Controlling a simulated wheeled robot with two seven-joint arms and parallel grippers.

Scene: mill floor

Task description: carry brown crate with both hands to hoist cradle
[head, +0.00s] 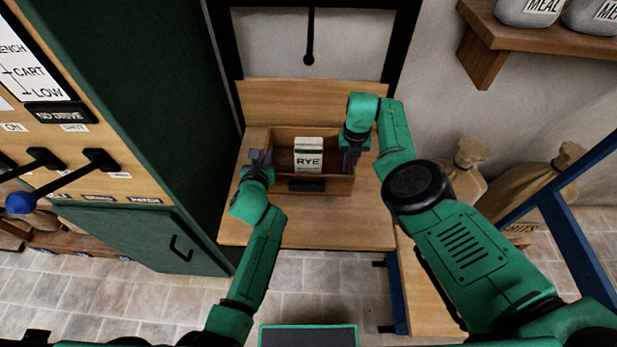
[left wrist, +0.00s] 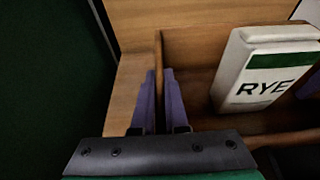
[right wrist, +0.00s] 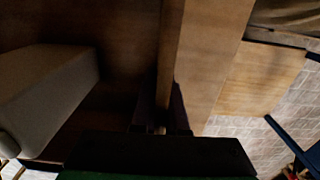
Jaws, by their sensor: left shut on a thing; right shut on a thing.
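The brown crate (head: 322,185) sits on the wooden platform of the hoist cradle (head: 300,235), near its back board. A white and green pack marked RYE (head: 309,156) stands inside the crate; it also shows in the left wrist view (left wrist: 262,70). My left gripper (head: 258,160) is shut on the crate's left wall, one finger on each side of it, as the left wrist view shows (left wrist: 158,100). My right gripper (head: 352,150) is shut on the crate's right wall (right wrist: 171,60). The right fingers are dark and partly hidden in the right wrist view.
A green cabinet (head: 120,235) with a lever panel (head: 75,160) stands close on the left. Sacks (head: 510,190) and a blue frame (head: 570,235) are at the right. A shelf (head: 530,42) with jars is at upper right. Bare platform lies in front of the crate.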

